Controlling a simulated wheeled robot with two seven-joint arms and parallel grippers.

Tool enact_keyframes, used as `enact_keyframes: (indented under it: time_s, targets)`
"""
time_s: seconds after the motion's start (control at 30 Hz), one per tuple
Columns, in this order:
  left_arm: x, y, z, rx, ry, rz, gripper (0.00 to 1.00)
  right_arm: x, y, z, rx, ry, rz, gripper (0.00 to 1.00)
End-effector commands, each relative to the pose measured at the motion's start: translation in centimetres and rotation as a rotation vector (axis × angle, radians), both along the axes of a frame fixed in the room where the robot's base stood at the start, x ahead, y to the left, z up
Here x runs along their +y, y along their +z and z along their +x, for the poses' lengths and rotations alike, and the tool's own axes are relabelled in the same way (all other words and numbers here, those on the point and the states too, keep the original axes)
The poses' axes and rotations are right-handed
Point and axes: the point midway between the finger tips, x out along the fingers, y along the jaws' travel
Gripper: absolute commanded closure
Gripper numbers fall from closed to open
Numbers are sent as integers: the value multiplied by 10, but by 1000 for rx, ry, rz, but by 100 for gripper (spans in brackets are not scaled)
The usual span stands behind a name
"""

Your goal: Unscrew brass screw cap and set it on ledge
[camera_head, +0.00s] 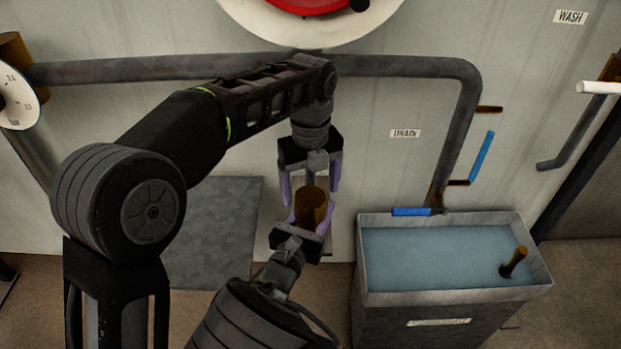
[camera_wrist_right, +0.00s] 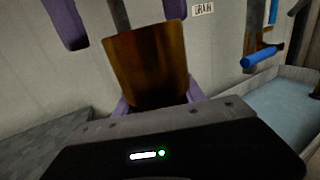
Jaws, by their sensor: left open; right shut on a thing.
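A brown, brass-coloured cylinder (camera_head: 312,207) stands nearly upright in my right gripper (camera_head: 308,222). It also shows large in the right wrist view (camera_wrist_right: 148,65), with the purple fingers at its lower sides. I cannot tell whether it is the screw cap itself, or whether it is attached to anything. My left gripper (camera_head: 311,186) is open just above the cylinder, its purple fingers pointing down and spread apart. Its fingers also show at the top of the wrist view (camera_wrist_right: 118,22). I cannot pick out the ledge for certain.
A grey pipe (camera_head: 400,66) runs along the wall and bends down by the DRAIN label (camera_head: 405,133). A grey flat panel (camera_head: 215,225) lies to the left.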

Motion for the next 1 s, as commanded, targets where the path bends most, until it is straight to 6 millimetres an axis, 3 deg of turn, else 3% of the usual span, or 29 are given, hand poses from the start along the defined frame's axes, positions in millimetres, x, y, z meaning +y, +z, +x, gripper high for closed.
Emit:
enact_keyframes:
  time_s: [0.3,0.7,1.0]
  targets:
    - [0,-45,0,0,-1,1,18,1,0,0,0,1,2,100]
    - [0,-54,0,-1,0,-1,18,1,0,0,1,1,1,100]
    - [0,-54,0,-1,0,-1,42,1,0,0,1,1,1,100]
